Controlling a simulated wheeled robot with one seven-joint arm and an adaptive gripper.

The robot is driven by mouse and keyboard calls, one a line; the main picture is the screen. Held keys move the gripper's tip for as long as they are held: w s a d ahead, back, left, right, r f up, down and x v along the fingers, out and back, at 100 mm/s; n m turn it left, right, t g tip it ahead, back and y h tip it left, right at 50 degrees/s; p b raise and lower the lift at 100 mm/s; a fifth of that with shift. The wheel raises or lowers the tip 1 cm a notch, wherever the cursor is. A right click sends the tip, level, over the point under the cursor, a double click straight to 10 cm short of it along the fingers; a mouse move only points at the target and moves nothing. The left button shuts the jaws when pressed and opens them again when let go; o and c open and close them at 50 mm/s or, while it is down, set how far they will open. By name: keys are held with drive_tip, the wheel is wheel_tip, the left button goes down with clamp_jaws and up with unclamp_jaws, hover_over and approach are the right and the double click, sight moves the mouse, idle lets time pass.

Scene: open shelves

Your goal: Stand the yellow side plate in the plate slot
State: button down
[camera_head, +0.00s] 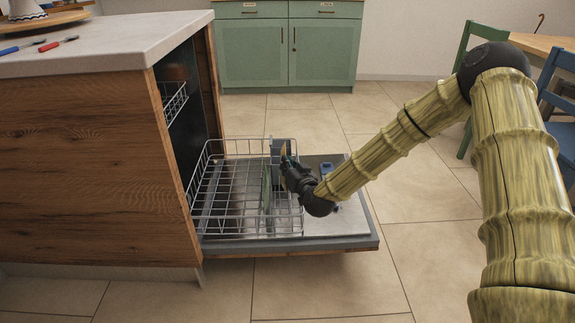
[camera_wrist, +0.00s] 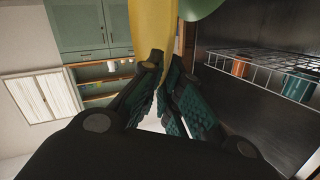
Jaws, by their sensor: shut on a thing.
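My gripper (camera_head: 287,167) is low over the right side of the pulled-out lower dishwasher rack (camera_head: 232,213). In the wrist view my gripper (camera_wrist: 161,72) is shut on the yellow side plate (camera_wrist: 152,26), which shows as a yellow band running out of the top of the picture. In the head view only a thin edge of the plate (camera_head: 283,151) shows, and the fingers hide the rest. A green plate (camera_head: 266,184) stands upright in the rack, left of my gripper. I cannot tell which slot is the plate slot, or whether the yellow plate touches the rack.
The open dishwasher door (camera_head: 345,226) lies under the rack. The upper rack (camera_wrist: 268,61) holds an orange cup (camera_wrist: 299,87) and a teal cup (camera_wrist: 240,67). The counter (camera_head: 110,42) stands at left, chairs at far right. The floor in front is clear.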

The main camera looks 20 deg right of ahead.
wheel_tip(320, 180, down, 8)
drive_tip(key=b, duration=0.4)
drive_tip(key=shift+f, duration=0.25)
idle(0.3)
idle(0.3)
drive_tip(key=c, duration=1.6)
unclamp_jaws()
drive_tip(key=shift+o, duration=0.2)
drive_tip(key=s+d+r, duration=0.1)
drive_tip(key=s, duration=1.1)
drive_tip(key=shift+r, duration=0.15)
